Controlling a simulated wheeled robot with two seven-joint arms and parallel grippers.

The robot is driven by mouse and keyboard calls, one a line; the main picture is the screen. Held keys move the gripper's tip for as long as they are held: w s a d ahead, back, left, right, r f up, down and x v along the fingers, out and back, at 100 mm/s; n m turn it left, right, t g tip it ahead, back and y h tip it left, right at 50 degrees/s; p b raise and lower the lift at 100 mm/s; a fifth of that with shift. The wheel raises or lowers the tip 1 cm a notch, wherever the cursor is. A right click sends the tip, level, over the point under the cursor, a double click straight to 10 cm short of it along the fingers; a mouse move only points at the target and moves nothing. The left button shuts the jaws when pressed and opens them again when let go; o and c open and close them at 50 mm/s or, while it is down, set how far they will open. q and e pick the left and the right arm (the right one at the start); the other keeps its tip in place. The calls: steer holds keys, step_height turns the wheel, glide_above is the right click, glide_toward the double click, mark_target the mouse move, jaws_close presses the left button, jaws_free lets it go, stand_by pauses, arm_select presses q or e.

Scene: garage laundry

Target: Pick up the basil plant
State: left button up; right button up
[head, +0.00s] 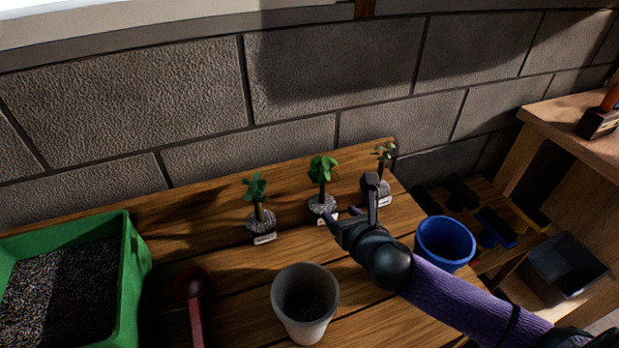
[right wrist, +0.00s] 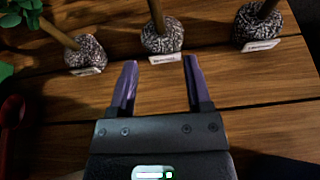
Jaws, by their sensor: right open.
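Three small potted-type seedlings with grey speckled root balls and white labels stand in a row on the wooden bench: a left one (head: 257,222), a middle one (head: 322,172) with the brightest, broadest leaves, and a right one (head: 385,155). The label writing is too small to read, so I cannot tell which is the basil. My right gripper (head: 350,202) is open and empty, in front of the middle and right plants. In the right wrist view its fingers (right wrist: 160,68) point toward the middle root ball (right wrist: 162,36), with a gap between. My left gripper is out of view.
A green soil bin (head: 137,270) stands at left, with a dark red scoop (head: 195,290) beside it. A grey pot (head: 305,315) stands at front centre. A blue pot (head: 445,240) is right of my gripper. A block wall (head: 290,85) rises behind the bench.

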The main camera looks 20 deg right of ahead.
mark_target(324, 197)
steer(key=shift+n, duration=0.4)
steer(key=b+x, duration=0.5)
steer(key=x, duration=0.5)
steer(key=shift+a, duration=0.1)
steer(key=shift+w, duration=0.15)
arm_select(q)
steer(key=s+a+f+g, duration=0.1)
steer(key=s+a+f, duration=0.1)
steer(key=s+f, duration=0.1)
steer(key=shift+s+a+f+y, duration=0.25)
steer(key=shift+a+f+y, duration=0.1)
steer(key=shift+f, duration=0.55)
arm_select(e)
steer(key=shift+r, duration=0.15)
steer(key=c, duration=0.7)
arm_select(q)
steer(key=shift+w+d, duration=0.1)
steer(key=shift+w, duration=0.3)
arm_select(e)
jaws_close()
